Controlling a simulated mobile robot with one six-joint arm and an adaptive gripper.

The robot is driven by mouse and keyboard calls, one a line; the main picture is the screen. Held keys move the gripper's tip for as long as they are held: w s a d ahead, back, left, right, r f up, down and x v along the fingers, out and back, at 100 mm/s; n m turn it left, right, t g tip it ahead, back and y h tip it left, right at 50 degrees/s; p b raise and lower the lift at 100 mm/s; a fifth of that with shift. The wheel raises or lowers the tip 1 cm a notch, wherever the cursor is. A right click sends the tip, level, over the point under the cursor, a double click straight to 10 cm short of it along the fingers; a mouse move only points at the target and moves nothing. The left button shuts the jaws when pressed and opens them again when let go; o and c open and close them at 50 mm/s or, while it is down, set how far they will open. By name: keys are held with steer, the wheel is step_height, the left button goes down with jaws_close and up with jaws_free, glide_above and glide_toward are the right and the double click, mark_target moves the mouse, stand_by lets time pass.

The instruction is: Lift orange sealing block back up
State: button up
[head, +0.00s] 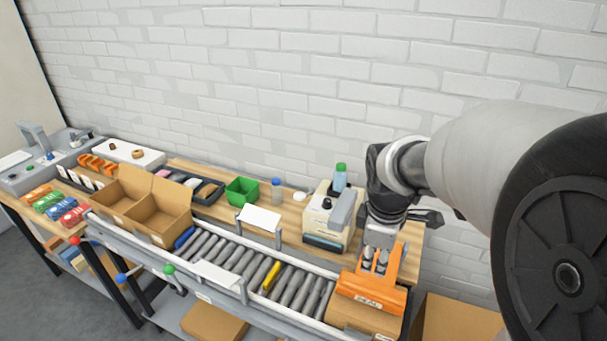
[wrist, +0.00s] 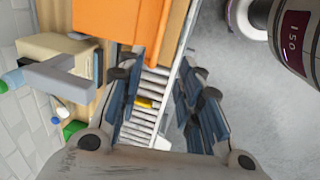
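The orange sealing block (head: 372,292), with a dark-lettered label on its front, is low at the right end of the roller conveyor. It appears to rest on a closed cardboard box (head: 362,318). An upright orange part rises at its right. My gripper (head: 375,266) points down just above the block, close beside the upright part; contact is unclear. In the wrist view the orange block (wrist: 105,18) fills the top. My gripper's fingers (wrist: 160,78) stand apart there, with conveyor rollers visible between them.
A beige machine (head: 325,215) with a grey arm stands left of my gripper. A yellow roller (head: 271,275) lies among the conveyor's grey rollers (head: 225,255). An open cardboard box (head: 150,215), a green bin (head: 242,190) and a bottle are farther left. The brick wall is behind.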

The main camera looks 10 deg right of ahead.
mark_target(369, 291)
steer(key=w+f+b, duration=0.1)
steer(key=f, duration=0.4)
steer(key=w+d+f+b, duration=0.1)
steer(key=f+b, duration=0.1)
steer(key=f, duration=0.4)
steer(key=d+f+b, duration=0.1)
steer(key=f+b, duration=0.1)
steer(key=f, duration=0.3)
steer(key=shift+w+f, duration=0.35)
steer(key=shift+w, duration=0.05)
steer(key=shift+c, duration=0.4)
jaws_close()
